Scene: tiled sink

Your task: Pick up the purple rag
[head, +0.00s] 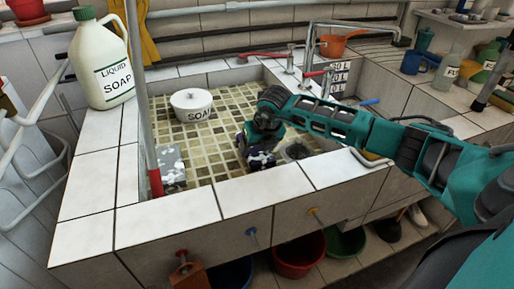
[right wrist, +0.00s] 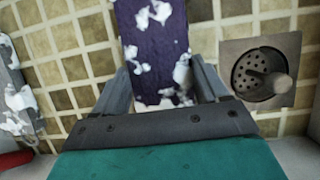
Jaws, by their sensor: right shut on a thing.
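The purple rag (head: 262,160) with white soapy patches is in the tiled sink, near its front wall. My right gripper (head: 246,142) reaches down into the sink from the right and is shut on the rag. In the right wrist view the rag (right wrist: 152,40) passes between the two fingers (right wrist: 160,82) and extends beyond them. Whether the rag still touches the sink floor I cannot tell. My left gripper is in neither view.
A greyish rag with white patches (head: 172,166) lies at the sink's left. A white soap pot (head: 191,105) stands farther back. The drain (right wrist: 261,73) is right of the purple rag. A soap jug (head: 101,62) stands on the left ledge, near an upright pole (head: 143,100).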

